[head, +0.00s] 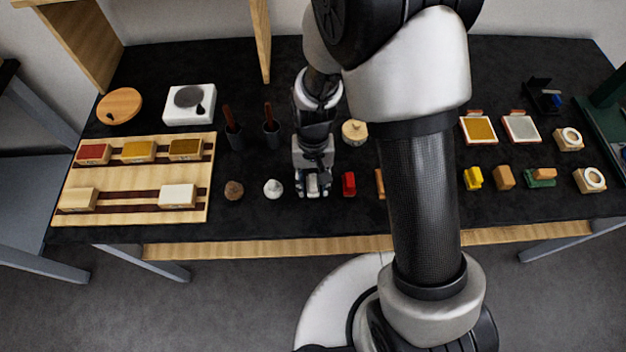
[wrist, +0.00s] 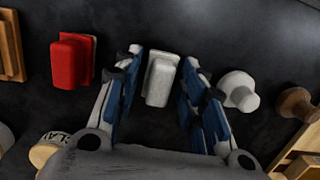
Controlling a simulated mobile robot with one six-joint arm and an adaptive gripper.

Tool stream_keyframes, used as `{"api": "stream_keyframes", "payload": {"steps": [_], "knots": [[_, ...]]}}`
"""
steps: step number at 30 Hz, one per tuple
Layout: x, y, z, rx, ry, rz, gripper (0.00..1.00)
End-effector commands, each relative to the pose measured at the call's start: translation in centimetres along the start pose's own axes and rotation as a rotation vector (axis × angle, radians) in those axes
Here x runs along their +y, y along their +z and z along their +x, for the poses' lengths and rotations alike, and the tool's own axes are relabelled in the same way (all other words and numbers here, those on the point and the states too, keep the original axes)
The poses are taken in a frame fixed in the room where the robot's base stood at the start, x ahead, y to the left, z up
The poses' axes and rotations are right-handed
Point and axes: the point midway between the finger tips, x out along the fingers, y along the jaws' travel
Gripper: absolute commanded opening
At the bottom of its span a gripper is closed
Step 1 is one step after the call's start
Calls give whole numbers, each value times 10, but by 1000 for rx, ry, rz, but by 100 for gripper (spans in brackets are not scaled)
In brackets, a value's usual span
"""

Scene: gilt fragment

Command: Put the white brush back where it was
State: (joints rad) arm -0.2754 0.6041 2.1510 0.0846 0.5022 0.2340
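A white block, which I take as the white brush (wrist: 160,80), stands on the black tabletop between my fingers in the wrist view. In the head view only a small pale part of it (head: 313,186) shows beneath my gripper (head: 313,178). My gripper is open, with one finger on each side of the block (wrist: 162,60). Narrow dark gaps show between fingers and block. A similar white block (head: 178,195) lies at the front right of the wooden board (head: 130,215), so I cannot tell surely which is the brush.
A red block (head: 348,184) stands close on the right, also in the wrist view (wrist: 72,61). A white knob (head: 273,188) and a brown knob (head: 234,190) stand left. A round labelled pot (head: 354,132) is behind. My arm hides part of the table.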

Motion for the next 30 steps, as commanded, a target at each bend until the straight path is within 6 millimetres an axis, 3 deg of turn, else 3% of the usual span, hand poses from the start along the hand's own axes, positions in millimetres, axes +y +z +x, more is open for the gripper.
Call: {"api": "stream_keyframes", "payload": {"steps": [14, 30], "knots": [[0, 1, -6, 0, 0, 0, 46], [0, 0, -108, 3, -1, 0, 46]]}}
